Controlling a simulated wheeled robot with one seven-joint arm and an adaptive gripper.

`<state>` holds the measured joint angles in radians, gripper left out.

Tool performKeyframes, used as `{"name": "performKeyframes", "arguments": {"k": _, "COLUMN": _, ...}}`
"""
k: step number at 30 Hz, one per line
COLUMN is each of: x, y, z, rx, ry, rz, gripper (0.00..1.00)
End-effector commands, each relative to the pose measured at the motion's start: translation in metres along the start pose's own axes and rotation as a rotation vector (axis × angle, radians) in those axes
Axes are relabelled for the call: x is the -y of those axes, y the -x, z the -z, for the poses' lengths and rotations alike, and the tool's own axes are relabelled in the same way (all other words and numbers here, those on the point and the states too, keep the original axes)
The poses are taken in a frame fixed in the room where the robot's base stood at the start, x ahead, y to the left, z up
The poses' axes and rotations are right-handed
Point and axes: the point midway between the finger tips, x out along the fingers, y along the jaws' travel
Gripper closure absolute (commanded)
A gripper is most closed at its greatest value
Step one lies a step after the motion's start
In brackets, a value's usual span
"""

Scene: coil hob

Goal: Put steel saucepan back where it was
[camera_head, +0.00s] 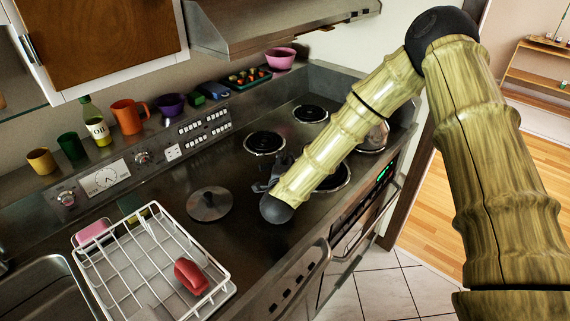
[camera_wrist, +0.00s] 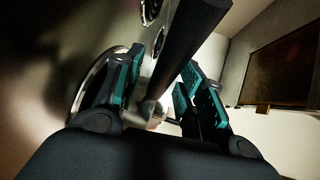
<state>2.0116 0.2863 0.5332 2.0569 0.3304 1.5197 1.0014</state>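A steel, pot-like thing (camera_head: 373,137), perhaps the saucepan, stands at the right of the hob, partly hidden behind my arm. Its handle does not show clearly in the head view. My gripper (camera_head: 272,178) is low over the front left of the hob, near a coil. In the wrist view its two teal-padded fingers (camera_wrist: 160,75) stand apart. A dark bar (camera_wrist: 187,45) runs down to the gap between them, with shiny metal at its far end. It may be the pan's handle; I cannot tell whether the pads touch it.
Black coils (camera_head: 264,143) lie around my gripper. A round steel lid (camera_head: 210,203) lies on the counter to its left. A white dish rack (camera_head: 133,267) holds a red item (camera_head: 191,276). Cups and a bottle line the back ledge. A hood (camera_head: 270,28) hangs above.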

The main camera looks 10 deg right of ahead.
Motion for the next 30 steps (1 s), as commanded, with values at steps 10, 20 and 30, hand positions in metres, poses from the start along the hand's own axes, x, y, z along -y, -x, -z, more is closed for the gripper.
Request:
{"name": "performKeyframes", "arguments": {"k": 10, "x": 0.001, "y": 0.005, "z": 0.0, "rx": 0.001, "ry": 0.0, "rz": -0.001, "gripper": 0.61}}
{"name": "performKeyframes", "arguments": {"k": 20, "x": -0.002, "y": 0.062, "z": -0.001, "rx": 0.003, "ry": 0.0, "rz": -0.001, "gripper": 0.61}}
{"name": "performKeyframes", "arguments": {"k": 30, "x": 0.001, "y": 0.111, "z": -0.001, "rx": 0.001, "ry": -0.001, "rz": 0.0, "gripper": 0.61}}
